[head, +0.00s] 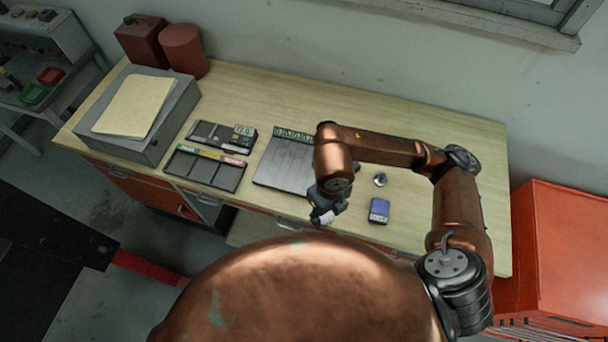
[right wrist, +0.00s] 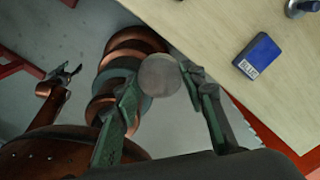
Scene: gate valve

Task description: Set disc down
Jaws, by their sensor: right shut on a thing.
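A round grey disc (right wrist: 160,75) sits between the fingertips of my right gripper (right wrist: 163,80) in the right wrist view. The gripper is shut on it. In the head view, my right gripper (head: 325,208) is at the front edge of the workbench, with the pale disc (head: 325,217) at its tip. In the wrist view the disc shows over the floor and my copper body, beside the bench edge. My left gripper (right wrist: 68,75) shows small at the left of the wrist view, with its fingers apart and nothing seen between them. It is not seen in the head view.
On the workbench (head: 440,222) are a dark flat plate (head: 284,166) with a marked back strip, a blue box (head: 379,210), a small metal part (head: 380,179), a sectioned tray (head: 205,168) and a gauge case (head: 222,136). A red cabinet (head: 565,245) stands at right. The bench's right end is clear.

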